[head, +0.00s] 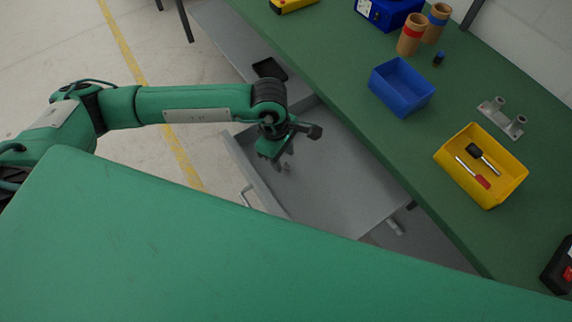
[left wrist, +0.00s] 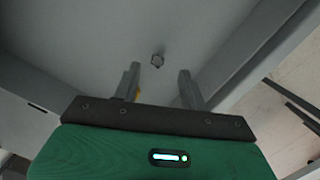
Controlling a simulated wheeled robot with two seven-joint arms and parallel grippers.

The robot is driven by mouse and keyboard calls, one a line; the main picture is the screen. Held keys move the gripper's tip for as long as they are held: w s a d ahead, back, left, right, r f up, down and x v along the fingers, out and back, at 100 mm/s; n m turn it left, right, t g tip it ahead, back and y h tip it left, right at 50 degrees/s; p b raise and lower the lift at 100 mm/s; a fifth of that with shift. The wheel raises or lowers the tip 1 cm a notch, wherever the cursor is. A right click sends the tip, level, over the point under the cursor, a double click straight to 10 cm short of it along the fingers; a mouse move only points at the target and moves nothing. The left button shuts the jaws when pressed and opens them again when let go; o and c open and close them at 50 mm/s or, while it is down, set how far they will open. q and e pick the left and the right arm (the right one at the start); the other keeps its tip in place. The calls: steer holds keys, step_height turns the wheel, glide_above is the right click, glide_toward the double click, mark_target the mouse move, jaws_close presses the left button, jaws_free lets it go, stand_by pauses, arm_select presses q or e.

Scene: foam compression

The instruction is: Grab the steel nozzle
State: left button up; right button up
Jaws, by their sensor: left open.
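The steel nozzle (left wrist: 157,60) shows in the left wrist view as a small grey metal piece on the bare floor of an open grey drawer (head: 345,185). My left gripper (head: 281,164) points down into the drawer near its front wall. In the left wrist view the two fingers of the left gripper (left wrist: 158,74) are apart with nothing between them. The nozzle appears just beyond the fingertips, roughly centred between them and apart from both. In the head view I cannot make out the nozzle clearly by the gripper. My right gripper is not in view.
The drawer's walls (left wrist: 262,58) stand close beside the gripper. The green bench (head: 375,125) above carries a blue bin (head: 402,87), a yellow bin (head: 465,190) with tools, and cardboard tubes (head: 411,35).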

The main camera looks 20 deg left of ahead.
mark_target(285, 166)
arm_select(q)
steer(key=f, duration=0.1)
steer(key=f+p, duration=0.1)
steer(key=f, duration=0.2)
steer(key=shift+w+d+f+p, duration=0.1)
steer(key=shift+d+f+p, duration=0.15)
steer(key=shift+p, duration=0.1)
steer(key=shift+f, duration=0.2)
steer(key=c, duration=0.9)
jaws_close()
